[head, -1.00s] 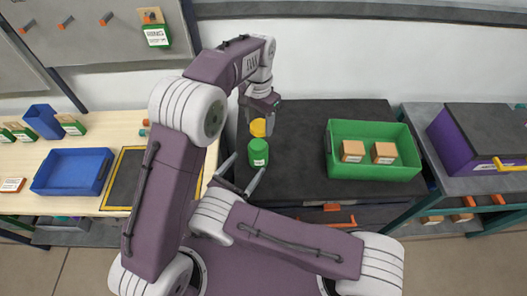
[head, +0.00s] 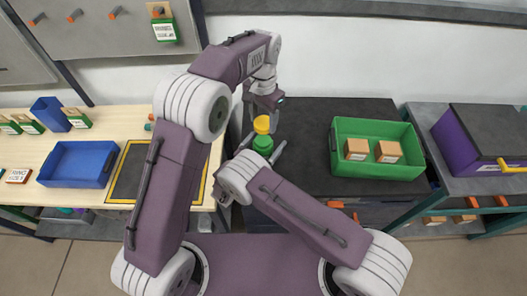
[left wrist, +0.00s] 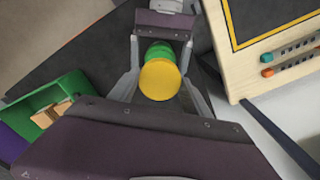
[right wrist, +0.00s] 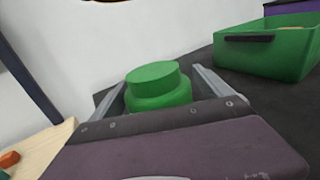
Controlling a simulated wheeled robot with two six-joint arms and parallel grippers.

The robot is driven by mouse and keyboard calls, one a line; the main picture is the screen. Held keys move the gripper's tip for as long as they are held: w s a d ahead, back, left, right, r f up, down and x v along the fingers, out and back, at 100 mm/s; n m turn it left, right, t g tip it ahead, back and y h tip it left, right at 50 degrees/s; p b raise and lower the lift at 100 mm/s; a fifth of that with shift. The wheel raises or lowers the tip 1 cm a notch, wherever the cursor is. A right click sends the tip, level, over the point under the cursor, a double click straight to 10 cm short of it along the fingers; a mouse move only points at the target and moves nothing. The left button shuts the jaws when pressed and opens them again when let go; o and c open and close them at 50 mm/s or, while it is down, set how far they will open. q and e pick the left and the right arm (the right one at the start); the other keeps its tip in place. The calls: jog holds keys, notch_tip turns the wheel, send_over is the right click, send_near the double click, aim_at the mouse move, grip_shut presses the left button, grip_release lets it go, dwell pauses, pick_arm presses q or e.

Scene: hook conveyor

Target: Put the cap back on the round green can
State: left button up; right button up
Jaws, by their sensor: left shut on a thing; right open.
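The round green can (head: 263,144) stands upright on the dark worktop. In the right wrist view the can (right wrist: 158,88) shows a narrower green top and no cap on it. My left gripper (head: 263,118) is shut on the yellow cap (head: 262,124), which also shows as a disc in the left wrist view (left wrist: 160,80). My right wrist hides the can's base in the head view.
A green tray (head: 345,169) with two brown boxes stands on the worktop to the right. At the left, a wooden table holds a blue tray (head: 72,181) and a dark mat (head: 131,176). The worktop between can and green tray is clear.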

pick_arm(q)
jog(key=shift+s+a+r, duration=0.1)
jog(key=shift+s, duration=0.05)
pick_arm(e)
jog(key=shift+s+a, duration=0.1)
jog(key=shift+a, duration=0.05)
grip_shut()
pick_arm(q)
send_over(263, 140)
jog(key=shift+f, duration=2.55)
jog(key=shift+f, duration=0.85)
jog(key=shift+f, duration=0.6)
